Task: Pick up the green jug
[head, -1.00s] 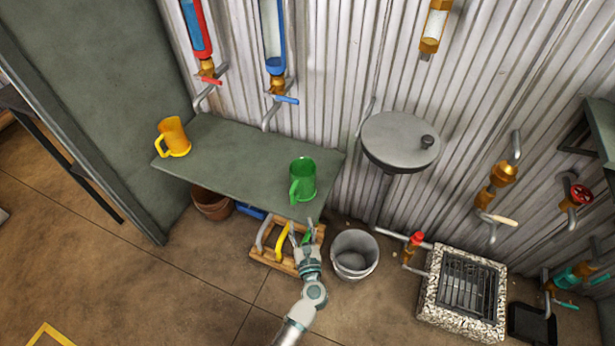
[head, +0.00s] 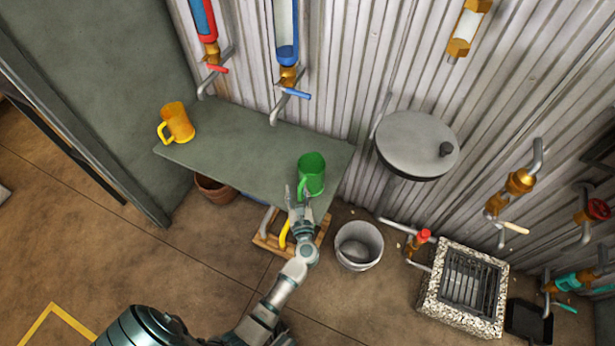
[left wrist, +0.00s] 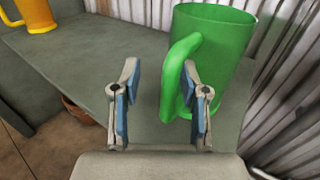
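The green jug (head: 312,174) stands upright on the right end of the grey-green shelf (head: 235,150), its handle towards the left and front. My left gripper (head: 299,190) is open just in front of the jug. In the left wrist view the jug (left wrist: 222,50) is large, and my left gripper (left wrist: 160,85) has its blue-padded fingers apart. The jug's handle (left wrist: 176,75) shows between the fingers, closer to the right one, which overlaps its lower part. I cannot tell whether they touch. My right gripper is not in view.
A yellow jug (head: 178,122) stands at the shelf's left end and also shows in the left wrist view (left wrist: 36,14). A blue tap (head: 292,94) hangs above the shelf. A bucket (head: 358,246) and a wooden crate (head: 268,243) are on the floor below. The shelf's middle is clear.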

